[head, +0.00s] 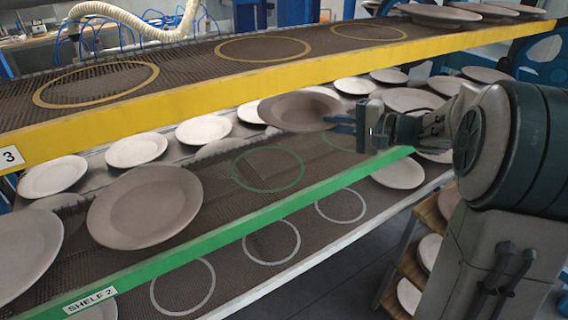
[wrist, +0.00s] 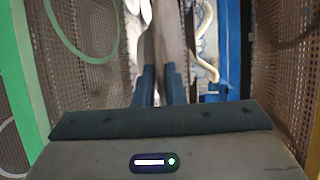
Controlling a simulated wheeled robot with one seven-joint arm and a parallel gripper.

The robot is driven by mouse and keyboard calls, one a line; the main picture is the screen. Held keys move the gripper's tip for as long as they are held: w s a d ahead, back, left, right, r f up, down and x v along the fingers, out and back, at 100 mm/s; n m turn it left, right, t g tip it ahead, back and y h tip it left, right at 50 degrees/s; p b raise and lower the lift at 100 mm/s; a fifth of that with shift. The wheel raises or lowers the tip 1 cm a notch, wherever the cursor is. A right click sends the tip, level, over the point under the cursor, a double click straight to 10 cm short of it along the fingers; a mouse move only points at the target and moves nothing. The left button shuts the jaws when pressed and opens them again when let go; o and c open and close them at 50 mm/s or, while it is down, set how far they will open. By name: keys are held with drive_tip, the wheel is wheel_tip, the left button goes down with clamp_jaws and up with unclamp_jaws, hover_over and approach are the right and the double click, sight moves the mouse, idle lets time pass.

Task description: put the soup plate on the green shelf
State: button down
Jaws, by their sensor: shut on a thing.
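The soup plate (head: 297,110) is a brownish-grey round plate held almost level in the gap between the green shelf and the yellow shelf above it. My gripper (head: 332,123) is shut on its right rim. In the wrist view the plate (wrist: 170,40) shows edge-on between the fingertips (wrist: 160,85). The green shelf (head: 215,238) has a green front edge labelled SHELF 2 and a dark mesh surface. An empty green ring (head: 268,169) lies below and left of the plate. A second green ring (head: 347,140) is partly hidden by my gripper.
A larger plate (head: 145,207) lies on the green shelf, left of the empty ring. Several paler plates stand behind. The yellow shelf edge (head: 200,103) runs close above the held plate. A lower shelf with grey rings (head: 271,242) lies below.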

drive_tip(key=s+a+f, duration=0.1)
drive_tip(key=a+f, duration=0.1)
drive_tip(key=a, duration=0.1)
drive_tip(key=s+a+f, duration=0.1)
drive_tip(key=s+a, duration=0.1)
drive_tip(key=s+a+f, duration=0.1)
drive_tip(key=a+f, duration=0.1)
drive_tip(key=a, duration=0.1)
drive_tip(key=shift+s+a+f+b, duration=0.3)
drive_tip(key=shift+f, duration=2.05)
drive_tip(key=shift+f, duration=0.1)
drive_tip(key=c, duration=1.5)
unclamp_jaws()
